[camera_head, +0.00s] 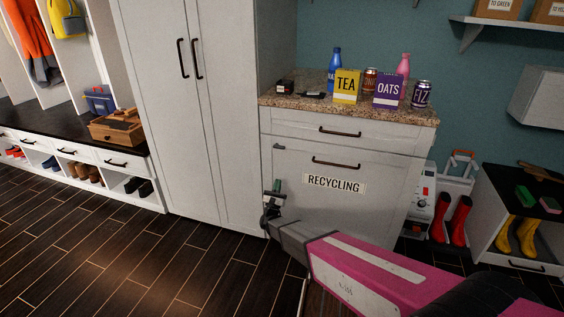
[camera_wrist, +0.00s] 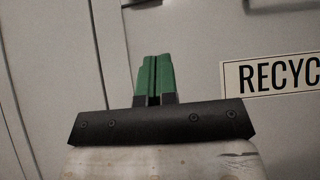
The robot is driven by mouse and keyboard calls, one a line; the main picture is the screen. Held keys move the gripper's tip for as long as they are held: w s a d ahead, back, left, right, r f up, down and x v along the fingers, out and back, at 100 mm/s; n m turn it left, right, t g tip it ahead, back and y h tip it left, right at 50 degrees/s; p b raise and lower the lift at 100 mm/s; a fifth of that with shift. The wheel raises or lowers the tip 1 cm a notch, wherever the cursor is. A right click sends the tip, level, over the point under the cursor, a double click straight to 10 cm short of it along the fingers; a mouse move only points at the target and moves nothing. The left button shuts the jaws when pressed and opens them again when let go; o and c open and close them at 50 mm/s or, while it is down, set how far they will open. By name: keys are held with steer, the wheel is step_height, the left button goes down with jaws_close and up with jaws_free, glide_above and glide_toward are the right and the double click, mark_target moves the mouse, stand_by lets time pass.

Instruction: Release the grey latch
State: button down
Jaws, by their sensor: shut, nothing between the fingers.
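A small grey latch (camera_head: 279,147) is at the upper left of the white recycling front (camera_head: 300,165), just below the drawer. In the wrist view, a dark piece at the top edge (camera_wrist: 140,2) may be part of this latch; it is mostly cut off. My gripper (camera_head: 277,185) is in front of the left side of the recycling front, below the latch and apart from it in the picture. Its green fingers (camera_wrist: 154,78) are together with nothing between them. I cannot tell whether the fingertips touch the panel.
A dark bar handle (camera_head: 337,163) and a RECYCLING label (camera_head: 334,184) are right of my gripper. A tall white cabinet (camera_head: 180,100) stands left. The counter (camera_head: 420,112) above holds boxes, bottles and cans. Open floor (camera_head: 130,260) lies left.

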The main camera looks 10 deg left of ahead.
mark_target(279, 147)
steer(key=x, duration=0.9)
steer(key=shift+w+r, duration=0.15)
step_height(279, 147, up, 2)
steer(key=shift+w+r+y, duration=0.1)
steer(key=shift+r+y, duration=0.15)
steer(key=shift+y, duration=0.05)
steer(key=shift+r, duration=0.95)
